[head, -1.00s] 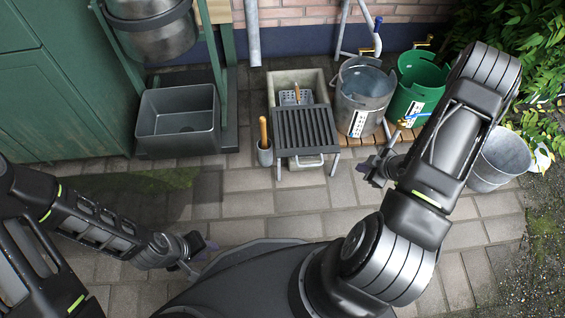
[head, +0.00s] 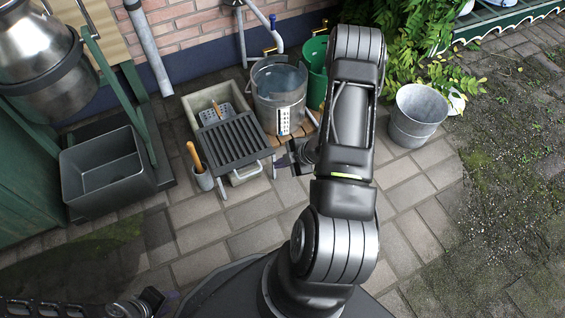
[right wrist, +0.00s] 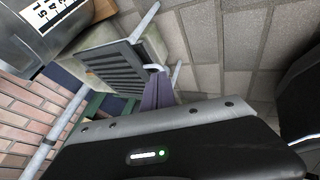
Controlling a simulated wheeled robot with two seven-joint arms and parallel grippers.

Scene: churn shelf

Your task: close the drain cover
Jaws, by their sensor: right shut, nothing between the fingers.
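A dark slatted grate (head: 235,141) on thin metal legs stands at the front of a pale stone trough (head: 191,101). A perforated metal plate (head: 216,114) with a wooden-handled tool on it shows in the trough behind. I cannot tell which of these is the drain cover. The grate also shows in the right wrist view (right wrist: 110,67). My right gripper (head: 295,158) is shut and empty, right of the grate and apart from it; its purple fingers (right wrist: 158,91) show in the wrist view. My left gripper (head: 160,300) is at the bottom left, its jaws unclear.
A metal churn (head: 277,95) and a green bucket (head: 314,72) stand right of the trough, the green bucket partly hidden by my arm. A grey pail (head: 417,115) is further right. A dark basin (head: 103,172) is left. A wooden-handled holder (head: 201,177) stands beside the grate. Paving in front is clear.

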